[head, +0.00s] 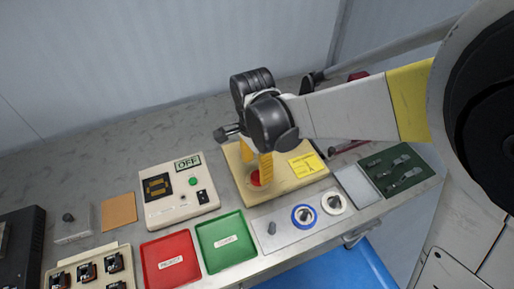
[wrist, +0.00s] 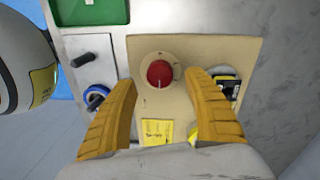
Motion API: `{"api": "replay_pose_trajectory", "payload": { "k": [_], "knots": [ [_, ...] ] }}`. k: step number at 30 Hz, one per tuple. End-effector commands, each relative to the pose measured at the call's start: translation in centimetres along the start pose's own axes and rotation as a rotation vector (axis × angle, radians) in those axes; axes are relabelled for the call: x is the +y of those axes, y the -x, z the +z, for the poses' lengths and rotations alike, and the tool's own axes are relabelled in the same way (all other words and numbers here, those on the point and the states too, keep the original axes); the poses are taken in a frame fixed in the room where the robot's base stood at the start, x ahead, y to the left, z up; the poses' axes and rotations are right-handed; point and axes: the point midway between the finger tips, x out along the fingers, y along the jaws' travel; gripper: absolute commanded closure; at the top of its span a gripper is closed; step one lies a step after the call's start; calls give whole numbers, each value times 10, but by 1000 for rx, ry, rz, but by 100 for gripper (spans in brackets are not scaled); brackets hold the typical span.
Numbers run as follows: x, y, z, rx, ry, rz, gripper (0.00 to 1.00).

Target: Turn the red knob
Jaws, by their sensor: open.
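The red knob (wrist: 159,73) sits on a round pale dial with marks, on a beige panel (wrist: 190,48). In the head view the red knob (head: 255,178) shows partly, just below my gripper's yellow fingers. My gripper (wrist: 162,95) is open, with its two ribbed yellow fingers apart. In the wrist view the knob appears between and slightly beyond the fingertips, and no contact is visible. In the head view my gripper (head: 257,172) points down over the beige panel. A yellow label (head: 306,164) lies on the panel to the right of the knob.
A white box with an OFF display (head: 187,163) stands left of the panel. Red (head: 168,262) and green (head: 226,241) trays lie in front. A grey plate with a lever and blue-ringed part (head: 304,216) is close by. A green tool mat (head: 397,170) lies right.

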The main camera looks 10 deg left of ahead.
Motion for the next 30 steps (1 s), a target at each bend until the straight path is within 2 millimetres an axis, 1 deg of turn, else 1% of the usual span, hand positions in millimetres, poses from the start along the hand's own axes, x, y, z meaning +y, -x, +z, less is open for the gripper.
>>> {"api": "replay_pose_trajectory", "payload": {
  "k": [1,6,9,12,17,27,30],
  "knots": [
    [0,12,0,0,0,0,40],
    [1,49,0,0,0,0,40],
    [0,66,0,0,0,0,40],
    [0,76,0,0,0,0,40],
    [0,82,0,0,0,0,40],
    [0,81,0,0,1,0,40],
    [6,85,-6,1,16,-15,40]
  ]
}}
